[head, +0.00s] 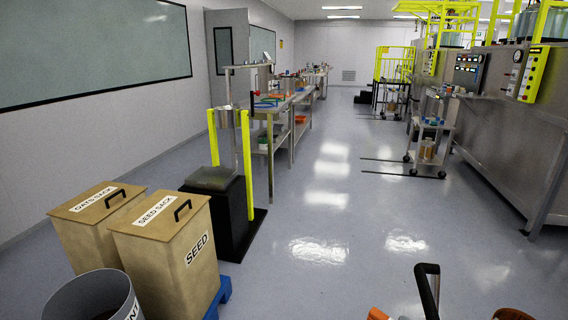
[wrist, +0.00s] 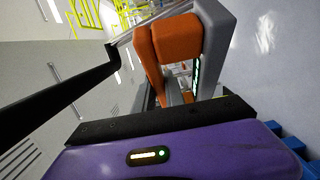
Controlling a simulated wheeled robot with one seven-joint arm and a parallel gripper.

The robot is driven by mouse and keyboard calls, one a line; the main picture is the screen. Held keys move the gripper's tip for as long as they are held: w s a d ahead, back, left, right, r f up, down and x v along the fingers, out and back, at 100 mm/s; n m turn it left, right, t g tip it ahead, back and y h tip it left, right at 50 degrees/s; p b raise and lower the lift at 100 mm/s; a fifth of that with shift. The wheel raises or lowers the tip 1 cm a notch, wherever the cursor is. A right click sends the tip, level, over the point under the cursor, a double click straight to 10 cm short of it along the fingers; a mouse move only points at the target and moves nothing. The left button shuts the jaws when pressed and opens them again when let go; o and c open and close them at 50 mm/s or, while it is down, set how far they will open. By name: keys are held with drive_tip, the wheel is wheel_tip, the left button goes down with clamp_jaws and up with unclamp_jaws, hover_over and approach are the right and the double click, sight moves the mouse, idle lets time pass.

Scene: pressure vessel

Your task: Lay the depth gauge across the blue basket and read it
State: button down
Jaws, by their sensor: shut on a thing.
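The purple housing (wrist: 165,155) with a small lit display and a black front edge fills the bottom of the wrist view; it looks like the body of my gripper. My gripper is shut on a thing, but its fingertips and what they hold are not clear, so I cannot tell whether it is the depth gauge. Small blue items (head: 264,105) lie on the long steel table (head: 278,109) in the head view. They are too small to tell whether one is the blue basket. No gauge reading shows.
Seed sack bin (head: 165,245), oats sack bin (head: 92,215) and a grey bucket (head: 95,298) stand at the left. A black scale with yellow posts (head: 246,150) is behind them. A steel cart (head: 430,130) and vessels line the right. The middle floor is clear.

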drive_tip(key=s+a+r+n+t+y+p, duration=0.1)
drive_tip(key=s+a+r+n+y+p, duration=0.1)
drive_tip(key=s+a+n+y+p, duration=0.2)
drive_tip(key=shift+s+a+r+n+y+p, duration=0.3)
drive_tip(key=shift+s+a+y, duration=0.55)
drive_tip(key=shift+a+y, duration=1.1)
drive_tip(key=shift+s+a+f+h, duration=0.1)
drive_tip(key=shift+s+a+h, duration=0.05)
drive_tip(key=shift+a+h, duration=0.15)
